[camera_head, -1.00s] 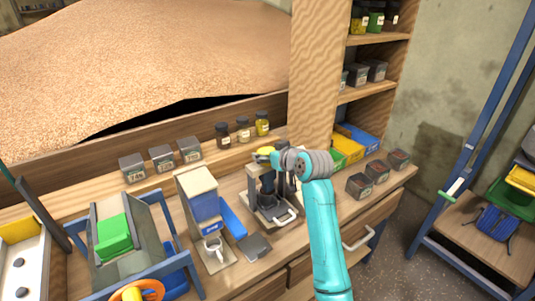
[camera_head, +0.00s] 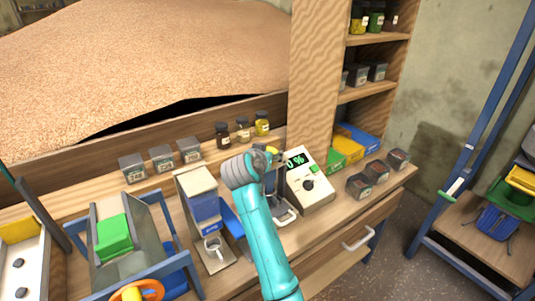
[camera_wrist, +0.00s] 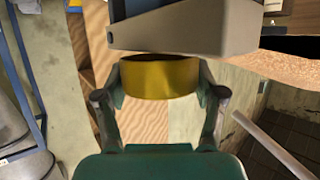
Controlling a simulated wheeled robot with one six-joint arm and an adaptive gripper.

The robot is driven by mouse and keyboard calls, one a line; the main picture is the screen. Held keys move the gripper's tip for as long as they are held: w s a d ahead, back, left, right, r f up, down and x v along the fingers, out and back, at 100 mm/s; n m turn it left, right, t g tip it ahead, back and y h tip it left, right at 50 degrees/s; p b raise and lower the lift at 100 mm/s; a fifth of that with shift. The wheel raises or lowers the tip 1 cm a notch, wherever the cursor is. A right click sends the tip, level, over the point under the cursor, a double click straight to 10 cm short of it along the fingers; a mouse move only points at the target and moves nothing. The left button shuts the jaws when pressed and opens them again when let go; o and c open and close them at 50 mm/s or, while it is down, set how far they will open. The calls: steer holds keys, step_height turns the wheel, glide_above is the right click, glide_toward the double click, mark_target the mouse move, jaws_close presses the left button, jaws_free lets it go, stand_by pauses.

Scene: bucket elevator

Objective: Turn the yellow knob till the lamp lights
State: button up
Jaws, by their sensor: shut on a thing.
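The yellow knob (camera_wrist: 158,80) shows as a short yellow cylinder in the wrist view, set against a grey housing (camera_wrist: 190,32). My gripper (camera_wrist: 160,88) is shut on it, with one finger at each side. In the head view only a small yellow part of the knob (camera_head: 271,150) shows, at the top of a dark and grey device (camera_head: 283,210) on the bench. My wrist and arm hide much of this device from the left. I cannot make out a lit lamp in either view.
A cream meter (camera_head: 309,190) with a green display, a green part and a dark dial stands right of the device. A blue and white machine (camera_head: 201,200) with a cup (camera_head: 213,246) stands left. Jars (camera_head: 242,129) line the back. Dark boxes (camera_head: 377,171) stand at right.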

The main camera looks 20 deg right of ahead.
steer(key=shift+m+g+h, duration=0.4)
steer(key=shift+m, duration=0.1)
steer(key=o, duration=1.2)
steer(key=shift+c, duration=0.2)
steer(key=v, duration=1.2)
steer(key=shift+a, duration=0.15)
steer(key=shift+w+f, duration=0.1)
